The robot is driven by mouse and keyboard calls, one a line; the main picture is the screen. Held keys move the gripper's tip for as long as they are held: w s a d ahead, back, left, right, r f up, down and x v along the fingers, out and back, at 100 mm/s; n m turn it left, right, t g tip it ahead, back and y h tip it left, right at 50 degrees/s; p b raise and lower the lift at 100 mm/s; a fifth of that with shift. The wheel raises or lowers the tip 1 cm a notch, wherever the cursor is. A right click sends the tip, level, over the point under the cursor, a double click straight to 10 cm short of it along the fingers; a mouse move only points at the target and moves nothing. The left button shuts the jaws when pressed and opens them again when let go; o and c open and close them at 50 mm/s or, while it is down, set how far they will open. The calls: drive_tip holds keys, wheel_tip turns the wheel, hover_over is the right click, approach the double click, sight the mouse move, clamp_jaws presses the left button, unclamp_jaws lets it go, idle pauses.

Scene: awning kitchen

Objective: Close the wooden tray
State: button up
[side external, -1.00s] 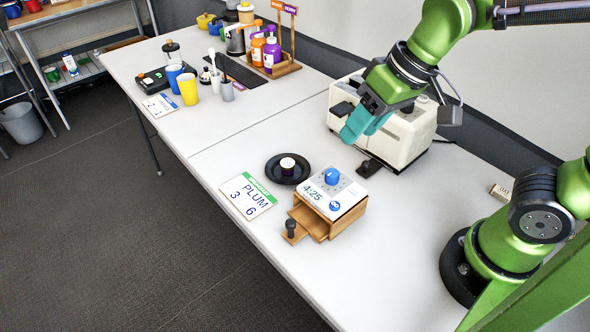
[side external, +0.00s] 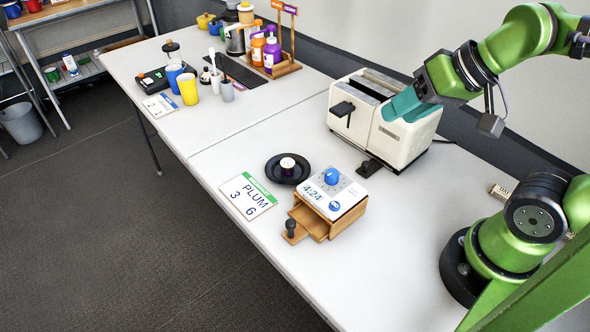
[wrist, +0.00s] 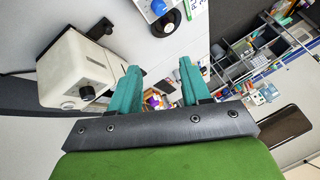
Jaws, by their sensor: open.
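The wooden tray (side external: 306,220) sticks out of the front of a small wooden box (side external: 347,221) at the table's front edge. It is pulled out and has a dark knob (side external: 290,228) at its outer end. A white panel with a blue dial (side external: 331,176) and a 4:24 display tops the box. My gripper (side external: 393,110) is open and empty, with teal fingers, in front of the toaster's upper right part and well above and behind the box. In the wrist view the two fingers (wrist: 158,85) stand apart with nothing between them.
A large cream toaster (side external: 390,130) stands behind the box, close to my gripper. A black plate (side external: 283,172) holding a small dark, white-topped item and a PLUM card (side external: 248,196) lie left of the box.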

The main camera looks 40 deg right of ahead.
drive_tip(key=a+f, duration=0.2)
drive_tip(key=n+g+h, duration=0.4)
drive_tip(key=n+g, duration=0.5)
drive_tip(key=n, duration=0.2)
hover_over(290, 222)
drive_tip(key=w+a, duration=0.2)
drive_tip(key=w, duration=0.3)
drive_tip(key=w+a+x, duration=0.1)
drive_tip(key=x, duration=0.4)
wheel_tip(290, 222, up, 2)
drive_tip(key=a+n+g+h, duration=0.1)
drive_tip(key=a+n, duration=0.1)
drive_tip(key=a, duration=0.1)
drive_tip(key=x, duration=1.6)
drive_tip(key=shift+s+d+f, duration=0.15)
drive_tip(key=shift+s+d, duration=0.15)
drive_tip(key=shift+d, duration=0.2)
clamp_jaws()
